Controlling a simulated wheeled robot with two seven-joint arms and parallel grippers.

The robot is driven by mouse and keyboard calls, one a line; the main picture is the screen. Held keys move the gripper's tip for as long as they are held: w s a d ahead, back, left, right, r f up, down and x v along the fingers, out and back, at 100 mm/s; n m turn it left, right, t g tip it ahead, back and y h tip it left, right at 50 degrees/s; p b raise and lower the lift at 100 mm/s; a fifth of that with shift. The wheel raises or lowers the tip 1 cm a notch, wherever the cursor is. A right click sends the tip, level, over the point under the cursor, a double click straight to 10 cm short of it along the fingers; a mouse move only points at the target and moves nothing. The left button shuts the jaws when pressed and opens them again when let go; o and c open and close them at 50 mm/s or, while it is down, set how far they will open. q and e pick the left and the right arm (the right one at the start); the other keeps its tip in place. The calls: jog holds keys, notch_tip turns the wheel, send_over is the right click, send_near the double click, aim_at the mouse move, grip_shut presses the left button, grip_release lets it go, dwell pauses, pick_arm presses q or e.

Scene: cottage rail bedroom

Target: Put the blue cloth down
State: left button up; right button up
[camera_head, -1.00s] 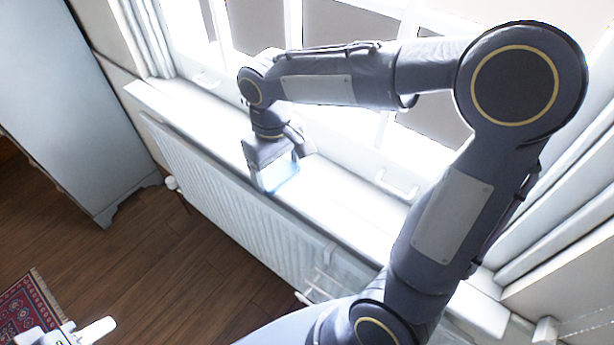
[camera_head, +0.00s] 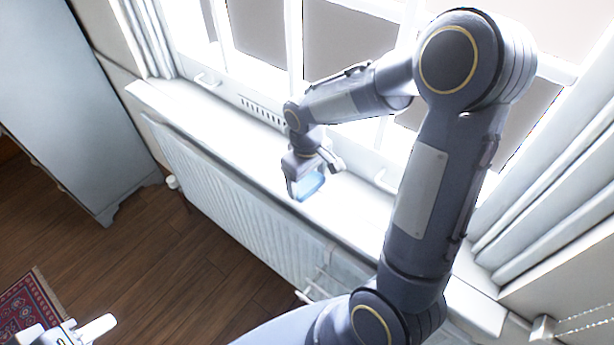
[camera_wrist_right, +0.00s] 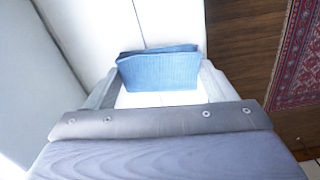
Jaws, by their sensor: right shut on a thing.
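The blue cloth (camera_head: 313,186) is a folded, flat-looking piece held in my right gripper (camera_head: 305,188) over the white window sill (camera_head: 215,119). In the right wrist view the blue cloth (camera_wrist_right: 160,70) spans the gap between the two fingers of my right gripper (camera_wrist_right: 159,80), which is shut on it. White sill surface shows behind and below it. I cannot tell whether the cloth touches the sill. My left gripper (camera_head: 68,332) is partly in view at the bottom left, cut off by the frame edge, away from the cloth.
A bright window with white frames (camera_head: 294,50) stands behind the sill. A ribbed white radiator (camera_head: 225,195) is below its front edge. A grey cabinet (camera_head: 65,100) stands at the left. A red rug (camera_head: 25,305) lies on the wooden floor (camera_head: 130,260). The sill left of the gripper is clear.

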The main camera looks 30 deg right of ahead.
aim_at(310, 180)
jog(key=o, duration=0.9)
jog(key=shift+f, duration=0.2)
jog(key=r, duration=0.7)
jog(key=shift+s+d+r+b, duration=0.2)
jog(key=shift+d+r+b, duration=0.1)
jog(key=shift+r+b, duration=0.1)
jog(key=s+a+r+m+t+y, duration=0.1)
jog(key=s+t, duration=0.1)
jog(key=s, duration=0.3)
jog(key=s+a+r+m+t+y, duration=0.1)
jog(key=s+a+m, duration=0.1)
jog(key=s, duration=0.4)
jog(key=s+a+r+m+t+y, duration=0.1)
jog(key=s+r+t, duration=0.1)
jog(key=s, duration=0.3)
jog(key=shift+s+a+m+t+y, duration=0.25)
jog(key=shift+a+m+t+y, duration=0.05)
jog(key=shift+a+m+y, duration=0.1)
